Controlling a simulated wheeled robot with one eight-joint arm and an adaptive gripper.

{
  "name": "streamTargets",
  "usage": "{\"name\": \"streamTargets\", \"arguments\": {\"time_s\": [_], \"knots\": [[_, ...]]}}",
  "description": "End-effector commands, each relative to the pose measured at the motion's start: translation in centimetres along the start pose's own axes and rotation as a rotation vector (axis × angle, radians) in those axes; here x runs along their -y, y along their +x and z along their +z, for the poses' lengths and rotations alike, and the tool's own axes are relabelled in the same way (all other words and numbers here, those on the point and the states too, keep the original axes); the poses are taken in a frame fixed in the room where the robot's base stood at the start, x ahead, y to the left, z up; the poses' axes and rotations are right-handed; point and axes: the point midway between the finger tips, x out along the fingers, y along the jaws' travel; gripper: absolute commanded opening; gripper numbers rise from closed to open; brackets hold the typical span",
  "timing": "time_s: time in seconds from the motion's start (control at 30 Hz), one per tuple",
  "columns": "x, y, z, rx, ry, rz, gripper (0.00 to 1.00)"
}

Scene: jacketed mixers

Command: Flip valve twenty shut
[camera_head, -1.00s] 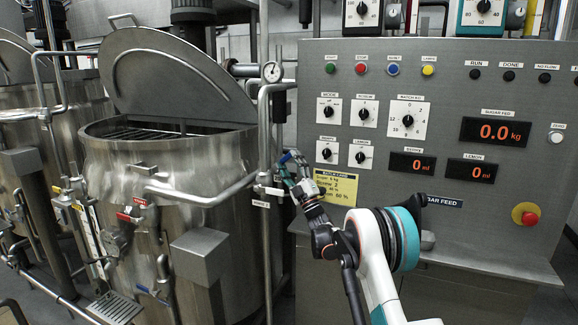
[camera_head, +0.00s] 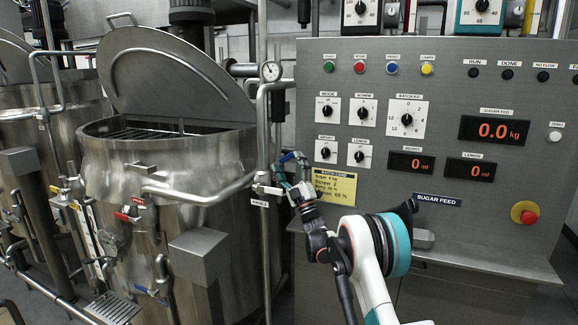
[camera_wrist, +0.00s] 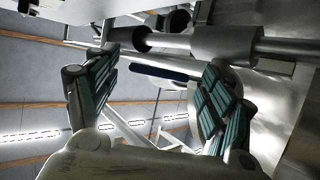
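A valve on the vertical pipe beside the nearest mixer (camera_head: 190,195) has a small label (camera_head: 260,203), too small to read for sure. My gripper (camera_head: 284,165) is at this valve, just left of the yellow batch card. In the wrist view, my gripper (camera_wrist: 152,92) is open, its two teal-padded fingers standing apart. A dark blue lever (camera_wrist: 158,70) shows in the gap between them, beyond the fingertips or level with them. A metal pipe with a thick valve body (camera_wrist: 222,44) runs behind it. I cannot tell whether a finger touches the lever.
The control panel (camera_head: 450,80) with knobs and displays stands close on the right. The batch card (camera_head: 334,188) is beside my gripper. A red-handled valve (camera_head: 128,217) and a blue-handled valve (camera_head: 150,292) are on the mixer's front. A pressure gauge (camera_head: 271,71) is above.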

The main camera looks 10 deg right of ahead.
Motion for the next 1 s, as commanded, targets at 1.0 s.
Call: {"name": "streamTargets", "arguments": {"time_s": [1.0], "knots": [[0.0,-11.7,0.1,0.001,0.0,0.0,0.75]]}}
